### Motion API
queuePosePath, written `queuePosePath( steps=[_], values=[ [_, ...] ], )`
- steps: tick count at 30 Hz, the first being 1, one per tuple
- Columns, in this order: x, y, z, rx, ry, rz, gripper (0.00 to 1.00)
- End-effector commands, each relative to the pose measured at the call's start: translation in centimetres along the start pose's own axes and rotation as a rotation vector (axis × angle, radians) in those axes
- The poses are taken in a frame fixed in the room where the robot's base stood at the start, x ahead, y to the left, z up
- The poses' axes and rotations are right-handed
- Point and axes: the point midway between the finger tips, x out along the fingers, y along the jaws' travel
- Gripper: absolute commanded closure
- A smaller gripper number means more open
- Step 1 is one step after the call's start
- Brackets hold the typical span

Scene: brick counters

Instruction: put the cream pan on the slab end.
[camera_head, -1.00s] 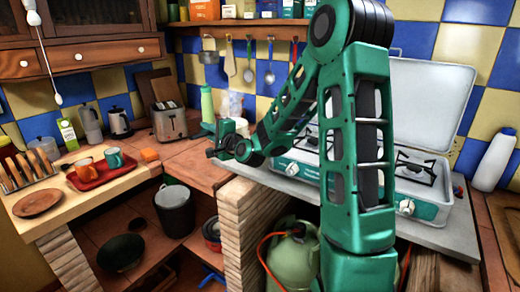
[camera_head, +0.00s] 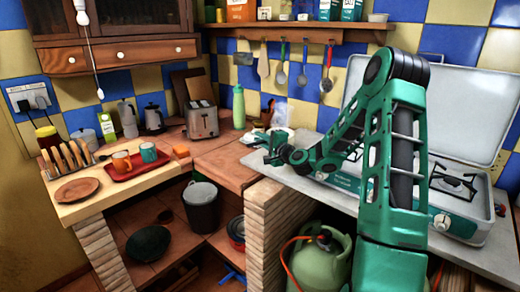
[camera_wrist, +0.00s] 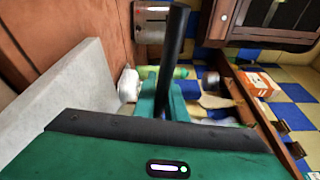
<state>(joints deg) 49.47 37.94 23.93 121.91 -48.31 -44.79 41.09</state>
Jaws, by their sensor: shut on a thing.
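My gripper (camera_head: 270,148) is at the left end of the grey slab (camera_head: 335,195), low over or close to its surface. The slab also shows at the left of the wrist view (camera_wrist: 65,85). My gripper is shut on a long dark bar, which looks like the pan's handle (camera_wrist: 174,55), standing out between the teal fingers (camera_wrist: 165,100). I cannot make out the cream pan's body clearly; my gripper and wrist hide much of that spot. I cannot tell whether the pan touches the slab.
A camp stove (camera_head: 455,215) with its lid up takes the slab's right part. A green bottle (camera_head: 239,106), a white bag (camera_head: 280,112) and a toaster (camera_head: 202,122) stand behind. A red tray (camera_head: 135,163) with cups is at left. Tiled counter (camera_head: 225,165) beside the slab is clear.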

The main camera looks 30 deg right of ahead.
Motion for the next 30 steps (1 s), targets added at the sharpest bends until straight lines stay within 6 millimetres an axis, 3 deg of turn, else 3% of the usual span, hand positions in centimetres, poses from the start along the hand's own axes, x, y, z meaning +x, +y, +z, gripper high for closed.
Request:
queuePosePath(
  steps=[9,23,24,25,30],
  values=[
    [0.2,3.4,-0.5,0.003,0.000,0.000,1.00],
    [0.2,4.0,-0.6,0.000,0.001,-0.001,1.00],
    [0.1,4.0,-0.6,0.000,0.002,0.000,0.80],
    [0.1,4.0,-0.6,0.000,0.002,0.000,0.73],
    [0.1,4.0,-0.7,0.000,0.002,0.000,0.71]
  ],
)
